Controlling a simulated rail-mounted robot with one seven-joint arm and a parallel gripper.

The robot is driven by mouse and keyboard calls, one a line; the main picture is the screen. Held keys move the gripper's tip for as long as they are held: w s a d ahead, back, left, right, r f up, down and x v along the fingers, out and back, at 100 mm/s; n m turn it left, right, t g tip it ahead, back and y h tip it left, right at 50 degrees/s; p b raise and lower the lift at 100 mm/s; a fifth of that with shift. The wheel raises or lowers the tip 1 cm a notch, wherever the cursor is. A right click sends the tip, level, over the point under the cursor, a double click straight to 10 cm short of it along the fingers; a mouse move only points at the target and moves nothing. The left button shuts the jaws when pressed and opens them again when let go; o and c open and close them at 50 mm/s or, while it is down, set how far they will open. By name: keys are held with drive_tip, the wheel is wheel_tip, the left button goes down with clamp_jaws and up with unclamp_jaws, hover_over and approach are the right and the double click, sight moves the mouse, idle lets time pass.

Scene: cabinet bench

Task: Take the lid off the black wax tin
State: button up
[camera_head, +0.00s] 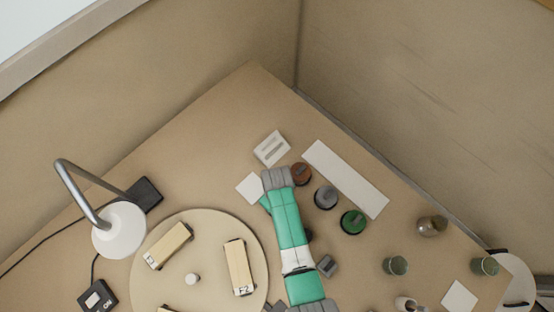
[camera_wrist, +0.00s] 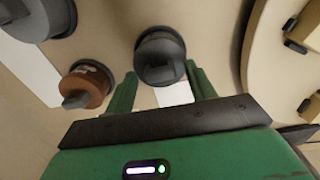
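The black wax tin (camera_wrist: 158,47) is in the upper middle of the wrist view. It is round and dark, with a block-shaped knob on its lid. My gripper (camera_wrist: 162,74) is open, with its two green fingers apart on either side of the line to the tin. The knob shows between the fingertips, and nothing is held. I cannot tell how far the tips are above the lid. In the head view my arm covers the tin, and only a green edge of my gripper (camera_head: 265,203) shows.
A brown tin (camera_head: 301,173), a grey tin (camera_head: 326,197) and a green tin (camera_head: 353,222) stand to the right of my arm. A round board (camera_head: 205,255) with labelled blocks lies to the left. A white card (camera_head: 247,190) and a lamp (camera_head: 118,230) are also on the bench.

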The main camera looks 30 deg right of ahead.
drive_tip(key=c, duration=0.8)
drive_tip(key=shift+c, duration=0.2)
drive_tip(key=shift+r, duration=0.1)
